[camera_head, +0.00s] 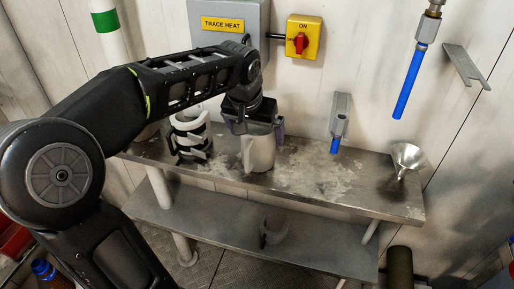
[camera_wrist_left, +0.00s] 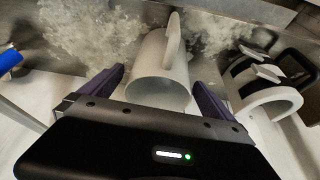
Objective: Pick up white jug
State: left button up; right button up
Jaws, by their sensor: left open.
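The white jug (camera_head: 259,152) stands upright on the metal shelf (camera_head: 330,178), its handle toward the left in the head view. In the left wrist view the white jug (camera_wrist_left: 160,72) lies between the two purple fingers of my left gripper (camera_wrist_left: 158,92), with its handle pointing away from the gripper. My left gripper (camera_head: 262,126) is open around the jug's upper part, one finger on each side. Gaps show between the fingers and the jug wall. My right gripper is in neither view.
A metal funnel (camera_head: 407,158) sits at the shelf's right end. A blue-tipped fitting (camera_head: 339,122) is on the wall behind.

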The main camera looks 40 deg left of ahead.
pick_arm(q)
jog(key=shift+f, duration=0.15)
jog(key=x, duration=0.5)
jog(key=shift+f+p, duration=0.1)
jog(key=shift+p, duration=0.2)
jog(key=shift+c, duration=0.3)
jog(key=c, duration=1.3)
jog(key=shift+c, duration=0.2)
jog(key=shift+s+r, duration=0.2)
jog(key=shift+r, duration=0.3)
notch_tip(320, 180, up, 6)
jog(key=s+d+b, duration=0.2)
jog(key=s+d, duration=0.1)
jog(key=s, duration=0.6)
jog(key=s+d+b, duration=0.2)
jog(key=s+d, duration=0.1)
jog(key=s, duration=0.6)
jog(key=shift+s+d, duration=0.25)
